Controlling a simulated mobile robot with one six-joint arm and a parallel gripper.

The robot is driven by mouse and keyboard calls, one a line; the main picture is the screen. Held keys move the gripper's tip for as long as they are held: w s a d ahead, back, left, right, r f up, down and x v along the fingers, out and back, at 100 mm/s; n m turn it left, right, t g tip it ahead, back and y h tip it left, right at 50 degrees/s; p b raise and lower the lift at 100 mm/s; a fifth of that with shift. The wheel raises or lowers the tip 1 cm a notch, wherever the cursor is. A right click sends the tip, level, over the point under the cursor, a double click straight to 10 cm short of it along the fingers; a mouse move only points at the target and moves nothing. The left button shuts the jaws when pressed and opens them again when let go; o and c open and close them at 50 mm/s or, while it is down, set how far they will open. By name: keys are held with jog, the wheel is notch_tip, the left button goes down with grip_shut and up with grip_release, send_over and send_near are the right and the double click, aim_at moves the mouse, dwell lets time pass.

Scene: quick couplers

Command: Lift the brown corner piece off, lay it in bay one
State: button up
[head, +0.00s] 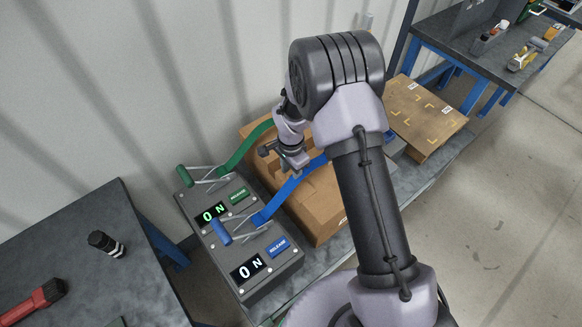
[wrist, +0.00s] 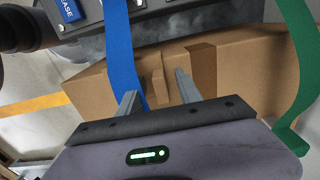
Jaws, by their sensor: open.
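A cardboard box (head: 322,208) lies on the bench under my arm, and it also fills the middle of the wrist view (wrist: 95,98). A small brown angled piece (wrist: 158,92) sits at the box edge, just right of the blue strap (wrist: 122,55); it looks like the corner piece. My gripper (wrist: 155,84) is open, with its fingers on either side of that piece and nothing visibly gripped. In the head view my gripper (head: 289,160) is over the box. A board with yellow corner marks (head: 432,128) at right has two small labels, too small to read.
A left table (head: 60,250) and a back right table (head: 450,40) hold loose tools.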

grip_shut()
jog(key=shift+r, duration=0.15)
dwell(0.4)
jog(key=shift+r+p, duration=1.4)
jog(key=shift+r, duration=0.95)
jog(key=shift+r+p, duration=1.15)
jog(key=shift+r, duration=0.9)
